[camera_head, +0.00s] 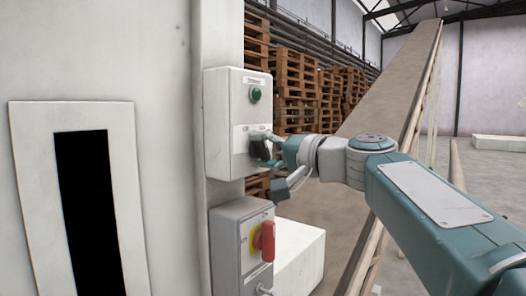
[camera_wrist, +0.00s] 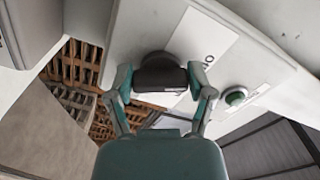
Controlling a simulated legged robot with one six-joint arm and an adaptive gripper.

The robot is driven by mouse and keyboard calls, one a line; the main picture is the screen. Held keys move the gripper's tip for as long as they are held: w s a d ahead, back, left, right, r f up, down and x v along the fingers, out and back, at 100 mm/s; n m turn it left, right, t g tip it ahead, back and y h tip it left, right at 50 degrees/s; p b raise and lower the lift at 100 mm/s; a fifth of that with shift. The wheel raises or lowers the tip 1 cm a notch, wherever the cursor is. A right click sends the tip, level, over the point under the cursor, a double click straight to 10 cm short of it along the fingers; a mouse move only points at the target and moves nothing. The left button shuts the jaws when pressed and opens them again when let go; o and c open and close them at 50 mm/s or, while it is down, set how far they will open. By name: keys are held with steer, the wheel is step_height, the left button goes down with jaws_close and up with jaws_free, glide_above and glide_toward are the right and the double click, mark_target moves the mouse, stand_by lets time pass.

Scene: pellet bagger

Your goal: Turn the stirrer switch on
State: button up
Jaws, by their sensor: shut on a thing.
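The stirrer switch is a dark knob (camera_head: 258,149) on the lower front of a white control box (camera_head: 222,115). A green lamp or button (camera_head: 255,95) sits above it, under a small label. My gripper (camera_head: 269,150) reaches in from the right and its fingers are closed on the knob. In the wrist view the dark knob (camera_wrist: 160,71) sits between the two fingertips (camera_wrist: 162,82), against a white label plate. The green lamp or button (camera_wrist: 236,97) shows to the right there. The fingers partly hide the knob, and I cannot tell which way it is turned.
Below is a grey box (camera_head: 228,244) with a red handle (camera_head: 266,241) on a yellow plate, close under my gripper. A white wall panel with a black slot (camera_head: 85,200) stands at left. Wooden pallets (camera_head: 295,80) and a sloping conveyor (camera_head: 395,80) stand behind.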

steer(key=shift+f, duration=0.1)
steer(key=m, duration=0.6)
steer(key=shift+w, duration=0.1)
steer(key=m, duration=0.5)
steer(key=shift+f+m, duration=0.1)
steer(key=shift+m, duration=0.3)
steer(key=o, duration=1.1)
steer(key=shift+r, duration=0.2)
